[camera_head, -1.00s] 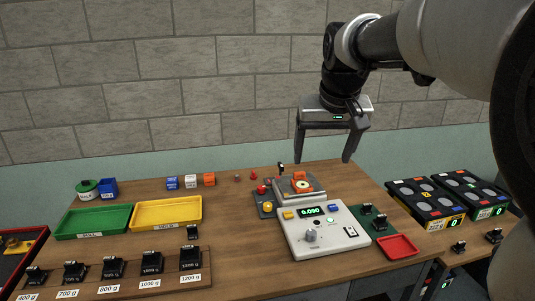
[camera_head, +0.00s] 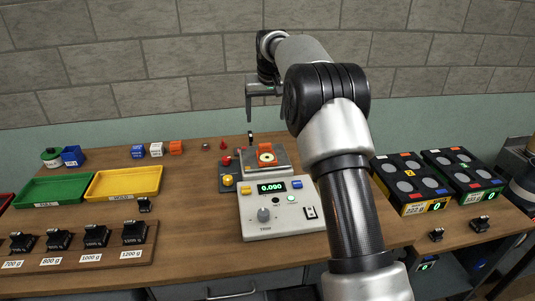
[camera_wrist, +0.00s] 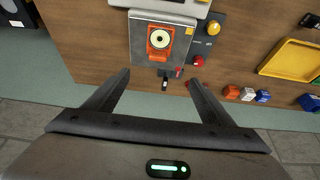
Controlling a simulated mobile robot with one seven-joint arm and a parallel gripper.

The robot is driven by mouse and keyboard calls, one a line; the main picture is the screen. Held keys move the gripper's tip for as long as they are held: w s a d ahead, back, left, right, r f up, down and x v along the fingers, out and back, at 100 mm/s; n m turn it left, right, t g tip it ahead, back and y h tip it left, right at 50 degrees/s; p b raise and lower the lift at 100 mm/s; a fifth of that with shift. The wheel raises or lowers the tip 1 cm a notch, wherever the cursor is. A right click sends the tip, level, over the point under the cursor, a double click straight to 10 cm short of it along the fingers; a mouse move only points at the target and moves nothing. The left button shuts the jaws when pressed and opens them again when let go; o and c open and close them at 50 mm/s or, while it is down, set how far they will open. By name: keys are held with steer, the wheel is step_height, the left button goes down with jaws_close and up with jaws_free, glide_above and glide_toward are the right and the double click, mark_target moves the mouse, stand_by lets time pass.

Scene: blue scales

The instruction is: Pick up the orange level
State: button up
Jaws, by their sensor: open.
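The orange level (camera_head: 266,155) has an orange body and a round pale vial. It sits on the grey weighing plate (camera_head: 249,161) of the scale (camera_head: 257,217), whose display reads 0.090. In the wrist view the level (camera_wrist: 151,50) lies flat near the top centre, beyond my fingertips. My gripper (camera_wrist: 159,78) is open, with nothing between its fingers. In the head view my gripper (camera_head: 268,103) hangs above the table's back edge, behind and above the level.
A yellow tray (camera_head: 146,193) and a green tray (camera_head: 31,199) lie left of the scale. Yellow (camera_wrist: 213,28) and red knobs (camera_wrist: 198,61) stand beside the plate. A small black upright piece (camera_wrist: 165,84) is near the fingers. Black boxes (camera_head: 411,207) stand right.

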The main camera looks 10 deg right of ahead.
steer(key=w+f, duration=0.1)
steer(key=p, duration=0.1)
glide_toward(265, 145)
steer(key=x, duration=0.5)
steer(key=shift+w+a, duration=0.25)
steer(key=shift+w, duration=0.1)
steer(key=shift+s+d+p+x, duration=0.1)
steer(key=shift+s+p+x, duration=0.1)
steer(key=shift+x, duration=0.7)
steer(key=shift+s+d+p+x, duration=0.1)
steer(key=shift+p+x, duration=0.15)
steer(key=shift+x, duration=0.65)
steer(key=shift+s+d+p+x, duration=0.1)
steer(key=shift+p+x, duration=0.1)
steer(key=shift+x, duration=0.7)
steer(key=shift+f, duration=0.15)
steer(key=c, duration=1.3)
